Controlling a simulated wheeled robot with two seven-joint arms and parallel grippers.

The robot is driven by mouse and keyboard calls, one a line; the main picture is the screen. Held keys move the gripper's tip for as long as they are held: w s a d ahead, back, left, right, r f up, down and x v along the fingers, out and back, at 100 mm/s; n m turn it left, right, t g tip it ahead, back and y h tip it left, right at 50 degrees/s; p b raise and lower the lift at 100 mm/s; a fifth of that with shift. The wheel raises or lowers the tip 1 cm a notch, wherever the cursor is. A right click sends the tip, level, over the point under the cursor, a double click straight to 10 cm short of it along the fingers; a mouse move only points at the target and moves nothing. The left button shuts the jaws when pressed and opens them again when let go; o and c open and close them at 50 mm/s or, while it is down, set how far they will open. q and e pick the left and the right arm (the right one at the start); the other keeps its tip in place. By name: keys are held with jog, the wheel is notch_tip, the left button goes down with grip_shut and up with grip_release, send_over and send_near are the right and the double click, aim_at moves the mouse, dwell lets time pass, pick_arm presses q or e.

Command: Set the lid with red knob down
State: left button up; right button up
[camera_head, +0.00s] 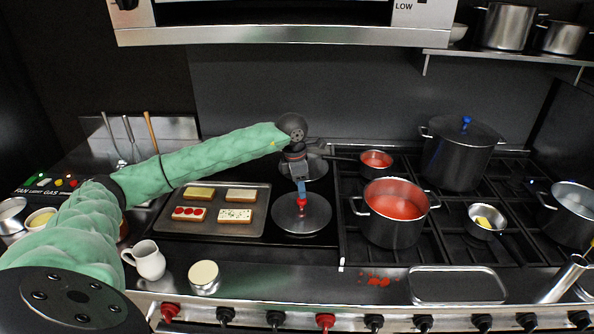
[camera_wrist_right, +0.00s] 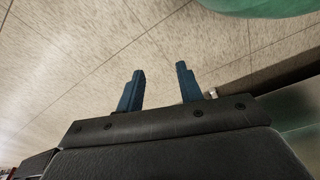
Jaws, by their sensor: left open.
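The steel lid with red knob (camera_head: 287,222) lies flat on the dark surface between the baking tray and the burners. Its red knob points up. My left gripper (camera_head: 301,192) is directly above the knob, fingers pointing down, open. The fingers hide part of the lid and knob, and I cannot tell whether they touch the knob. My right gripper (camera_wrist_right: 161,82) shows only in the right wrist view, with its two blue fingers apart and nothing between them, over a tiled floor.
A baking tray (camera_head: 170,222) with several topped bread slices lies left of the lid. A pot of red sauce (camera_head: 396,205) stands to the right. Behind are a small sauce pan (camera_head: 376,160) and a tall pot with blue-knobbed lid (camera_head: 455,160). Red spills mark the front counter.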

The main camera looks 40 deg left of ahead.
pick_arm(q)
notch_tip(320, 180, up, 7)
jog(key=b, duration=0.2)
jog(key=shift+s+a+b, duration=0.3)
jog(key=shift+b, duration=0.05)
pick_arm(e)
notch_tip(320, 180, up, 7)
jog(key=w+a, duration=0.1)
jog(key=a, duration=0.1)
jog(key=shift+w+g, duration=0.3)
jog(key=shift+w, duration=0.05)
pick_arm(q)
jog(key=shift+f, duration=0.1)
